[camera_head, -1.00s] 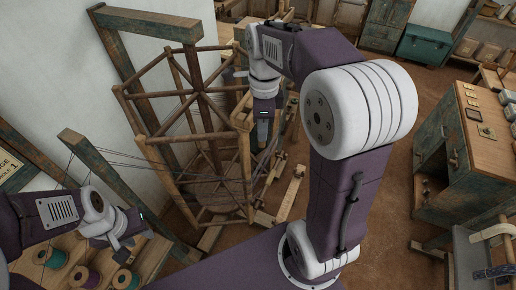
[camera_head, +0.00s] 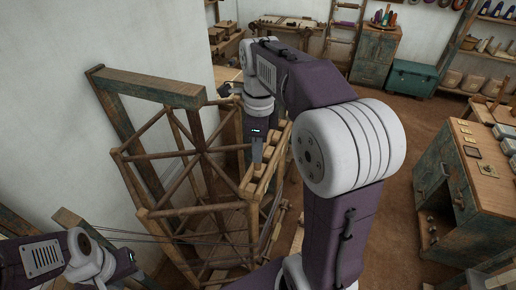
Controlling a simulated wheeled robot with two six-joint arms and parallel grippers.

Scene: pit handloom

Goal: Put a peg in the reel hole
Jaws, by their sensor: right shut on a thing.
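The reel (camera_head: 203,150) is a large wooden frame of spokes and bars at centre-left, standing inside a beam frame. My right gripper (camera_head: 257,162) points down beside the reel's right side, over a wooden rail (camera_head: 262,184) with several blocks or notches. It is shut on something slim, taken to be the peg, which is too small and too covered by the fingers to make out. The reel hole cannot be made out. My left gripper (camera_head: 135,280) is at the lower left, partly cut off by the bottom edge, with its jaws unclear and away from the reel.
A weathered beam (camera_head: 150,86) crosses above the reel's left side. Dark threads (camera_head: 150,236) run from the lower left to the reel. A workbench (camera_head: 455,180) stands right, with a teal chest (camera_head: 412,77) behind it. Brown floor between them is clear.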

